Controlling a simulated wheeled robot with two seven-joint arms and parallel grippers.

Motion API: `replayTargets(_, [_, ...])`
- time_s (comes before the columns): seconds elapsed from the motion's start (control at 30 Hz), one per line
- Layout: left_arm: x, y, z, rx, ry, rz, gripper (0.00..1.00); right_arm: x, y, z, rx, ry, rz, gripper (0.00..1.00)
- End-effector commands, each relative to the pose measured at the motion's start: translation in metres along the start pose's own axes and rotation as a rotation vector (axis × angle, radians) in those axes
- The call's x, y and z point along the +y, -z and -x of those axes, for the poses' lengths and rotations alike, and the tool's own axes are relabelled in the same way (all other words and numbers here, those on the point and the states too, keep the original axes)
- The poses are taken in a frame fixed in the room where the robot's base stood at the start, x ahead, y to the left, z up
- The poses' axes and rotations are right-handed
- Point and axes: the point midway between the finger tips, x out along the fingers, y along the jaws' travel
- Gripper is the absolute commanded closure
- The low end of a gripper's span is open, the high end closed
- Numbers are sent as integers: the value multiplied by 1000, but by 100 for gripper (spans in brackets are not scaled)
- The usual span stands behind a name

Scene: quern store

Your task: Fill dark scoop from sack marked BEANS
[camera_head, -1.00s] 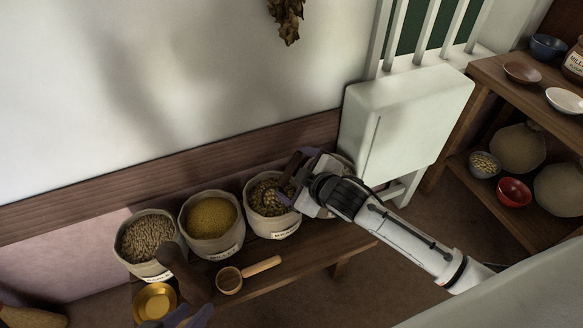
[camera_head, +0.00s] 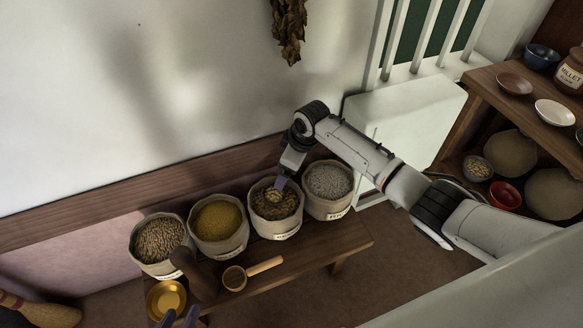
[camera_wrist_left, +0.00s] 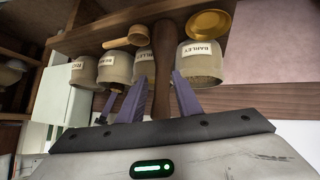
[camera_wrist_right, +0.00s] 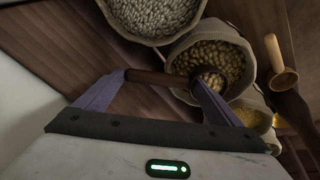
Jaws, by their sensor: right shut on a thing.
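The BEANS sack (camera_head: 288,212) is the third from the left on the bench; its label shows only partly in the left wrist view (camera_wrist_left: 112,68). My right gripper (camera_head: 281,182) points down over it, shut on the dark scoop's brown handle (camera_wrist_right: 155,77). The scoop's bowl (camera_wrist_right: 209,80) is at the sack's mouth, and pale beans show in it. Whether its underside touches the heap I cannot tell. My left gripper (camera_head: 180,317) is open at the bottom edge. A dark upright wooden piece (camera_wrist_left: 163,65) shows between its fingers in the left wrist view, apparently not gripped.
The BARLEY sack (camera_head: 158,250), a yellow-grain sack (camera_head: 221,238) and a pale-grain sack (camera_head: 328,200) flank it closely. A light wooden scoop (camera_head: 236,277) and a brass dish (camera_head: 166,298) lie in front. Shelves with bowls (camera_head: 553,112) stand at right.

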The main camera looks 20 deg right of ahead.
Motion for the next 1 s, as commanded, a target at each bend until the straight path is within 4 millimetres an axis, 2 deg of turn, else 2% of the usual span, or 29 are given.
replayTargets(0.13, [3, -4, -12, -25, -18, -11, 69, 2, 4, -4, -76, 80, -13, 36])
replayTargets(0.2, [2, 0, -3, -19, -9, -6, 69, 4, 6, 8, -80, 81, -11, 36])
replayTargets(0.5, [-2, 4, 10, 20, 13, 4, 69, 8, 13, 29, -108, 110, -17, 36])
replayTargets(0.8, [-3, 7, 12, 9, 16, -9, 69, 12, 19, 46, -134, 135, -21, 36])
replayTargets(1.0, [-3, 6, 12, 6, 18, -13, 69, 12, 20, 50, -141, 142, -21, 36])
